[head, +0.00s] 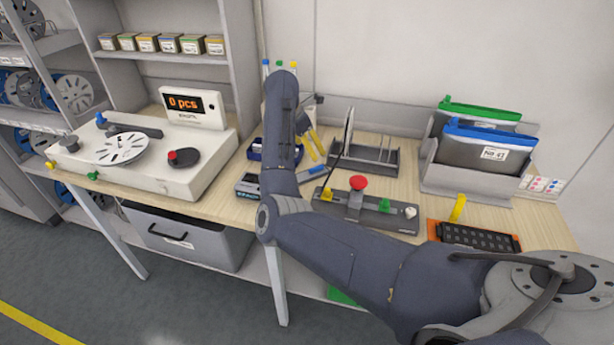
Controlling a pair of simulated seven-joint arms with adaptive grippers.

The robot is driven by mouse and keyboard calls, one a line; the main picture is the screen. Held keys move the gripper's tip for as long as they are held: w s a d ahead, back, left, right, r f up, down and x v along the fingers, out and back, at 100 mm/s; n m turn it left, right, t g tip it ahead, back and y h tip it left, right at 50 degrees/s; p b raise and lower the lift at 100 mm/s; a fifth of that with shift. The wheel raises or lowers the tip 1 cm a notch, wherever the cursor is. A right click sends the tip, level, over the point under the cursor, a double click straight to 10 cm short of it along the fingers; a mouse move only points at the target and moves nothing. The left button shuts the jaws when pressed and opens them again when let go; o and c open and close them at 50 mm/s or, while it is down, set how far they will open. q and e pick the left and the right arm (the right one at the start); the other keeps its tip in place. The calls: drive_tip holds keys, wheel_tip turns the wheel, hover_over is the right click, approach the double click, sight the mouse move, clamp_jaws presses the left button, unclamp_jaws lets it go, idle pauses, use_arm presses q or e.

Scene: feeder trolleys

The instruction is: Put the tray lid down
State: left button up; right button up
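A black tray-like piece with a grid of pockets (478,237) lies at the right front of the bench, on an orange base (434,229). A yellow strip (458,208) stands up at its back left edge. I cannot pick out a separate tray lid; whether the black piece is one cannot be told. My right arm comes in from the lower right and crosses in front of the bench, its far part pointing up. Its gripper does not show, and my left gripper is not in view.
A holder (465,178) with green- and blue-topped pouches is at the right. A reel counter (150,152) fills the left. A grey bin (185,238) hangs below.

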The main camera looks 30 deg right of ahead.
sight(319, 166)
drive_tip(key=shift+x, duration=5.8)
drive_tip(key=shift+w+d+r, duration=0.1)
drive_tip(key=shift+d, duration=0.05)
drive_tip(key=c, duration=1.3)
